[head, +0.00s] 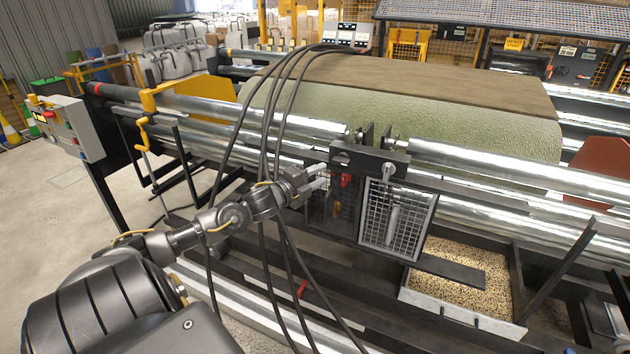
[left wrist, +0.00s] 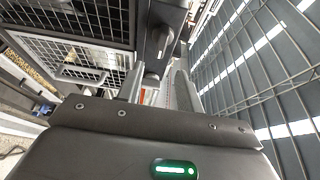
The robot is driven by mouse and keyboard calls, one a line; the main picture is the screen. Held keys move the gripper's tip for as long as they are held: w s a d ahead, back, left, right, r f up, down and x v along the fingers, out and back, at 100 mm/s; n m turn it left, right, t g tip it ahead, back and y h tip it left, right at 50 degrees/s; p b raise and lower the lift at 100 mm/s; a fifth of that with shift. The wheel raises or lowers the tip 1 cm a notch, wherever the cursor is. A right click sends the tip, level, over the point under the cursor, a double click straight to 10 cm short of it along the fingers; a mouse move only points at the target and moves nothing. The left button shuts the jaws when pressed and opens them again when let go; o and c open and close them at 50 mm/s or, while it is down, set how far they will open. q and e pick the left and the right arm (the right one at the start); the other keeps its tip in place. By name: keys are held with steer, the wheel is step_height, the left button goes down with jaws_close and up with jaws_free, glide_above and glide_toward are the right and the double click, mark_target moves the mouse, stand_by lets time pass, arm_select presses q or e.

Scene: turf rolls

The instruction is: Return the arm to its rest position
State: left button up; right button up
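My left arm reaches in from the lower left of the head view. Its gripper (head: 318,178) is at the machine's front, just left of a red knob (head: 345,180) and below a dark bracket (head: 370,157). In the left wrist view the two fingers (left wrist: 157,88) stand apart with a gap between them, and I see nothing clamped there. A dark handle-like part (left wrist: 163,40) of the machine lies just beyond the fingertips. Whether the fingers touch the machine I cannot tell. My right gripper is in neither view.
Black cables (head: 262,150) hang across the arm's area. A mesh guard panel (head: 398,215) is right of the gripper, also seen in the left wrist view (left wrist: 75,55). Shiny rollers (head: 520,165) and a green turf roll (head: 430,110) lie behind. Open floor (head: 50,220) is at left.

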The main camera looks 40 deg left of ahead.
arm_select(q)
steer(key=shift+s, duration=0.55)
